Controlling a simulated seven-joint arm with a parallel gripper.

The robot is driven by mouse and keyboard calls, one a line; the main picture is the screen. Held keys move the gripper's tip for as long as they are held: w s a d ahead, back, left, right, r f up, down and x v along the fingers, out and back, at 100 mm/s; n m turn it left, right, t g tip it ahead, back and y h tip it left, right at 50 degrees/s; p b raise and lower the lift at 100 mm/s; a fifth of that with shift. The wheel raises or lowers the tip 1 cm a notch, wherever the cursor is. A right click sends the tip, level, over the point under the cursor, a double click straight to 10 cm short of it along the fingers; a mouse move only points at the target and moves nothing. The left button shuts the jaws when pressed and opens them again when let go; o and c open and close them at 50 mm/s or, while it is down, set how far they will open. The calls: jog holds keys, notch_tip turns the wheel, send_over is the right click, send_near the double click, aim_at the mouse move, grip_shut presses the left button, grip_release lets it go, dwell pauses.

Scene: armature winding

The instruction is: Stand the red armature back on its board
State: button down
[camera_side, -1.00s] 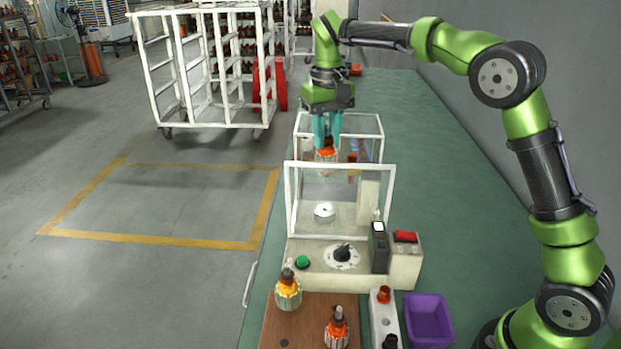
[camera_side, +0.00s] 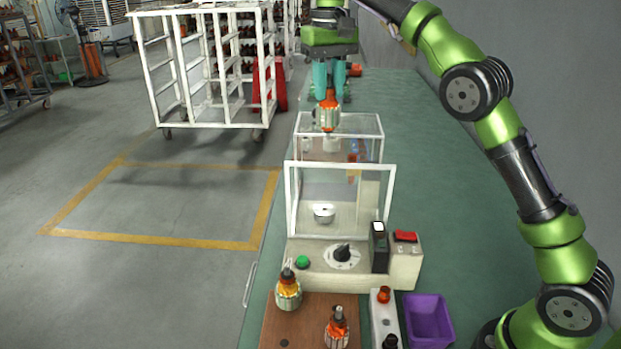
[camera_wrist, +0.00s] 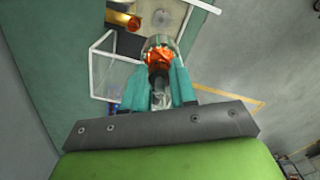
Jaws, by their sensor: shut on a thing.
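My gripper (camera_side: 328,88) is shut on the red armature (camera_side: 328,116), orange-red with a pale lower part. It hangs roughly upright in the air above the machine's rear clear box (camera_side: 352,122). In the wrist view, the teal fingers of my gripper (camera_wrist: 162,76) close around the armature (camera_wrist: 158,56). The brown board (camera_side: 272,322) lies at the bottom of the side view. A yellow-wound armature (camera_side: 288,292) and another orange-red armature (camera_side: 337,328) stand on it. A dark round spot shows at the board's front left.
The winding machine (camera_side: 300,251), with its framed clear guard (camera_side: 340,165) and silver holder (camera_side: 324,213), stands between my gripper and the board. A white strip with small fittings (camera_side: 384,322) and a purple bin (camera_side: 428,318) are right of the board. Green bench surface at right is clear.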

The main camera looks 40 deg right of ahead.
jog(key=shift+a+r, duration=0.1)
jog(key=shift+r, duration=0.25)
jog(key=s+a+n, duration=0.2)
jog(key=s+a, duration=0.7)
jog(key=a, duration=0.4)
jog(key=s+a+n, duration=0.3)
jog(key=s+a, duration=0.5)
jog(key=a, duration=0.5)
notch_tip(320, 180, down, 24)
jog(key=shift+s+m, duration=0.15)
jog(key=shift+m, duration=0.15)
jog(key=shift+f, duration=1.45)
jog(key=c, duration=0.8)
grip_release()
jog(key=shift+d, duration=0.1)
